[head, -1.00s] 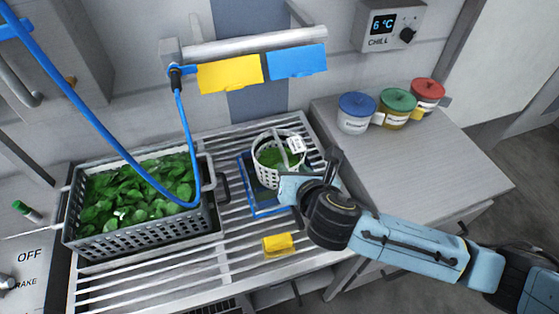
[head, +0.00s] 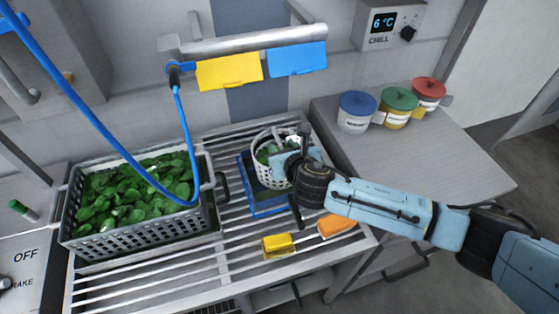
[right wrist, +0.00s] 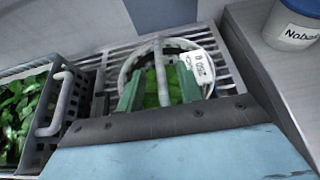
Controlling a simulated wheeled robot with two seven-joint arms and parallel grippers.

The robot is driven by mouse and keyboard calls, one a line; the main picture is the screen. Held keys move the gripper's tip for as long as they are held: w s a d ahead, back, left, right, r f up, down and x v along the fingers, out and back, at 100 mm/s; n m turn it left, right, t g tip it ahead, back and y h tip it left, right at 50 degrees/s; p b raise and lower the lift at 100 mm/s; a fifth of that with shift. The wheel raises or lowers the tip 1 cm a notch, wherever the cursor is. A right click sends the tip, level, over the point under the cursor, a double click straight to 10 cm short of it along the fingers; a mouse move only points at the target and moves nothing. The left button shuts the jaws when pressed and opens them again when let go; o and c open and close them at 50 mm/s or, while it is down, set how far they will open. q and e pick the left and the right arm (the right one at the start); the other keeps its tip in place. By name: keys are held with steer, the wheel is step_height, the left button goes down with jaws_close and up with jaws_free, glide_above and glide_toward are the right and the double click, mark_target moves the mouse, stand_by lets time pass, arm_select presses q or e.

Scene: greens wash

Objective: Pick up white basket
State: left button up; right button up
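The white basket (head: 268,172) is small and round, with a handle over its top and greens inside. It stands on a blue-edged tray (head: 257,208) on the slatted rack. My right gripper (head: 287,158) is over the basket and hides part of it. In the right wrist view its two green fingers (right wrist: 160,92) are apart, one on each side of the basket's handle (right wrist: 161,72), with gaps between. A white label (right wrist: 195,75) shows on the basket (right wrist: 128,72). My left gripper is not in view.
A grey crate of leaves (head: 75,237) stands left of the basket. A yellow block (head: 278,244) and an orange block (head: 337,225) lie at the rack's front. Several lidded jars (head: 357,112) stand on the right counter (head: 415,155). A blue hose (head: 95,125) hangs over the crate.

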mark_target(280, 143)
steer(key=shift+b+x, duration=0.35)
steer(key=shift+x, duration=1.75)
steer(key=shift+w+r, duration=0.1)
steer(key=shift+r, duration=0.05)
steer(key=shift+c, duration=0.5)
jaws_close()
